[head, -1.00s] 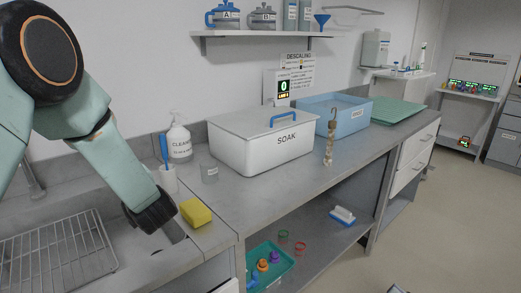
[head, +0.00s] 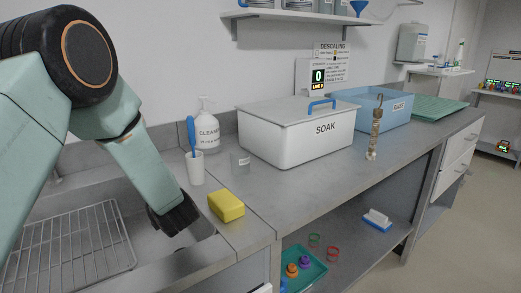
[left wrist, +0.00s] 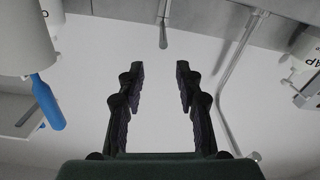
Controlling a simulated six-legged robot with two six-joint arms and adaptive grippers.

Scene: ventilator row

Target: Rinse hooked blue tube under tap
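My left gripper (head: 178,218) points down into the sink, just left of the yellow sponge in the head view. In the left wrist view its two dark fingers (left wrist: 160,75) are apart with nothing between them. A bent metal pipe (left wrist: 222,90), which may be the tap, stands right of the fingers. A short metal rod (left wrist: 163,28) shows ahead of them. No clearly blue hooked tube shows; a beige-brown slender piece (head: 374,140) stands upright at the front of the blue bin. My right gripper is not in view.
A yellow sponge (head: 226,206), a white cup with a blue brush (head: 195,166) and a cleaner bottle (head: 207,130) stand beside the sink. A wire rack (head: 70,250) lies at left. The SOAK box (head: 295,136) and blue bin (head: 398,118) are further right. The counter front is clear.

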